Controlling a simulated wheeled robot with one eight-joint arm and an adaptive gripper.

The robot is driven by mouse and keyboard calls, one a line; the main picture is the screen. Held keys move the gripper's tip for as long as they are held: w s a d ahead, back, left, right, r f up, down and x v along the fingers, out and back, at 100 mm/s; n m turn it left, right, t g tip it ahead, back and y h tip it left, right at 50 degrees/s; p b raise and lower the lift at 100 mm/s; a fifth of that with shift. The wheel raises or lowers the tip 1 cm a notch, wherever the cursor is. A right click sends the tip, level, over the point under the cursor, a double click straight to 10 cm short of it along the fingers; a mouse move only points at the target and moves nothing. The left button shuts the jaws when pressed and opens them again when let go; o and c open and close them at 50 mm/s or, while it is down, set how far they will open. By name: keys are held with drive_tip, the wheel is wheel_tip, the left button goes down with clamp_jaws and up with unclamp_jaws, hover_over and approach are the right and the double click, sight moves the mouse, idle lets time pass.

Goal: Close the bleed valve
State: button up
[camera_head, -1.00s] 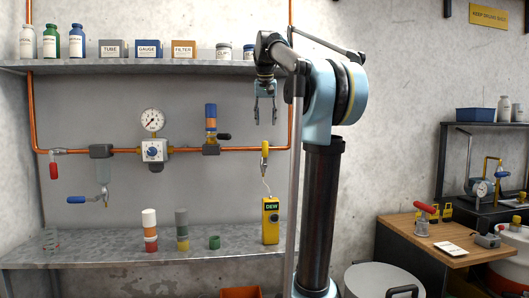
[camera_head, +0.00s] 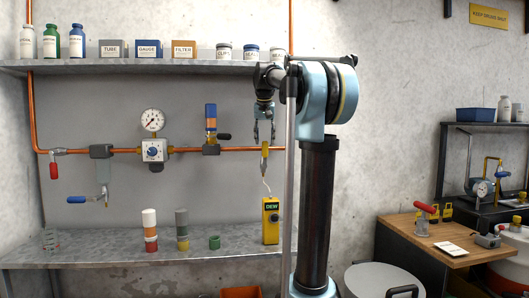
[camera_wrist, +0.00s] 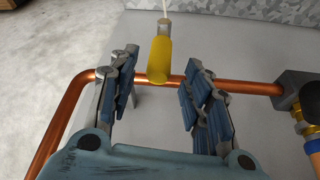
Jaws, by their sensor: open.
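My gripper (camera_head: 264,142) is open and empty, pointing down just above the copper pipe's right part. A yellow piece (camera_head: 264,152) on the pipe sits below it. In the wrist view, this yellow piece (camera_wrist: 159,60) appears between my two parted fingers, with no clear contact. A valve with a blue lever (camera_head: 77,199) hangs below the pipe at the left, its lever pointing left. A valve with a red lever (camera_head: 53,171) is at the pipe's left end, its lever hanging down. No label shows which one is the bleed valve.
A round gauge (camera_head: 152,119) and a blue-dial regulator (camera_head: 153,150) are on the pipe. A yellow DEW meter (camera_head: 270,222) stands on the lower shelf, its cord rising to the yellow piece. The upper shelf (camera_head: 180,65) carries bottles and boxes above the pipe.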

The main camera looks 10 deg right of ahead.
sight(265, 148)
drive_tip(key=shift+x, duration=2.9)
clamp_jaws()
